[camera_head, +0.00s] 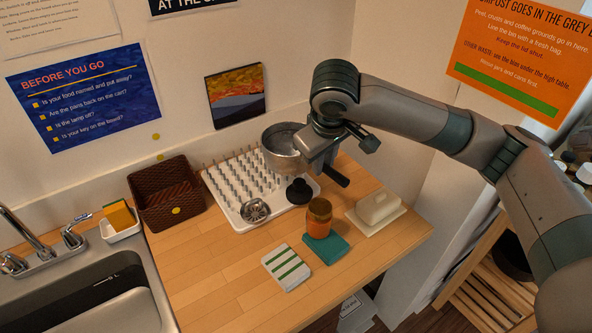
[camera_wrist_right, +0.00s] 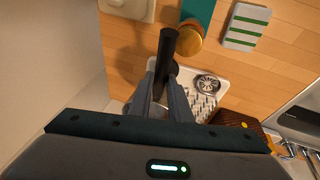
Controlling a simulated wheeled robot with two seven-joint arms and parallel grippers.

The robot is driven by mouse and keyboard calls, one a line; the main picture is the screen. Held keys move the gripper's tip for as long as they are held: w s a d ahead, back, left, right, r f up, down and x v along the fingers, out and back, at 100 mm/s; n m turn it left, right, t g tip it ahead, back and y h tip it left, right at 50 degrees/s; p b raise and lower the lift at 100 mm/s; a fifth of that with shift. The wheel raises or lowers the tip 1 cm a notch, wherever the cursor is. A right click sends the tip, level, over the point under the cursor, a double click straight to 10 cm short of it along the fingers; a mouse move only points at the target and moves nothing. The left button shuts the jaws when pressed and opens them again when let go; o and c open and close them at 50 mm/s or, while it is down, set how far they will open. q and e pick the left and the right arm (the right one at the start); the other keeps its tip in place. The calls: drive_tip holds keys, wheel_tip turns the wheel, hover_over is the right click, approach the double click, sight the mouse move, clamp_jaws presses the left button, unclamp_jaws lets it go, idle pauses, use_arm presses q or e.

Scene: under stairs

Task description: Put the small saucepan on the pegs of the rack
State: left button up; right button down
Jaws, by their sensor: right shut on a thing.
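The small saucepan (camera_head: 281,146) is a grey metal pan with a black handle (camera_head: 335,175). It is over the back right part of the white peg rack (camera_head: 232,213); I cannot tell whether it touches the pegs. My right gripper (camera_head: 322,160) is shut on the saucepan, at the handle. In the right wrist view the black handle (camera_wrist_right: 166,50) sticks out from between the fingers (camera_wrist_right: 166,92), and the pan body is mostly hidden. The rack (camera_wrist_right: 222,88) is partly in that view too. My left gripper is not in view.
A sink strainer (camera_head: 255,211) and a dark round knob-like thing (camera_head: 299,191) are at the rack's front. A brown basket (camera_head: 168,196) is left of it. A jar (camera_head: 319,217), a butter dish (camera_head: 378,209) and a striped cloth (camera_head: 286,267) stand in front. The sink (camera_head: 100,290) is at left.

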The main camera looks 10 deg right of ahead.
drive_tip(key=p, duration=0.2)
hover_over(298, 173)
drive_tip(key=s, duration=0.2)
wheel_tip(298, 173, down, 3)
drive_tip(key=shift+w+a+f, duration=0.1)
drive_tip(key=shift+a+f, duration=0.15)
drive_tip(key=shift+f, duration=0.15)
wheel_tip(298, 173, down, 4)
drive_tip(key=shift+p, duration=1.2)
